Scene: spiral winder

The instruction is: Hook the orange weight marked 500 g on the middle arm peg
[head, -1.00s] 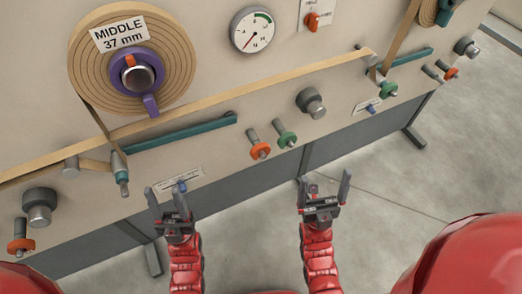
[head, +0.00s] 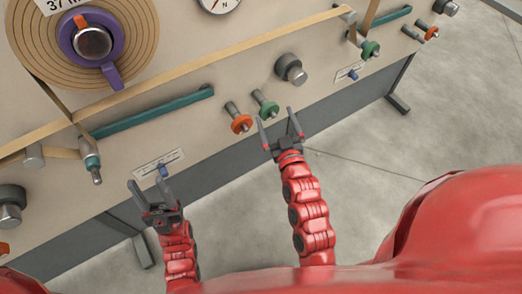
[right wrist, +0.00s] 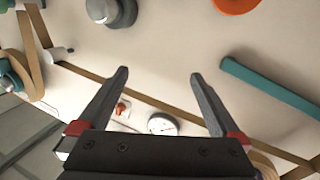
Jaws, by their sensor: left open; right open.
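An orange weight (head: 241,124) sits on a grey peg low on the panel, beside a green weight (head: 268,107) on its own peg. No 500 g mark is legible. Part of an orange disc (right wrist: 237,4) shows at the top edge of the right wrist view. The teal middle arm (head: 155,110) slants below the large roll; a grey-tipped peg (head: 91,163) hangs near its left end. My right gripper (head: 277,117) is open and empty, just below and right of the orange weight. My left gripper (head: 150,184) is open and empty, low in front of the panel.
A tan web (head: 200,65) runs across the panel (head: 190,25). A grey knob (head: 291,69) protrudes right of the weights. Other orange (head: 430,33) and green (head: 370,48) weights hang farther right. The floor (head: 370,150) at right is clear.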

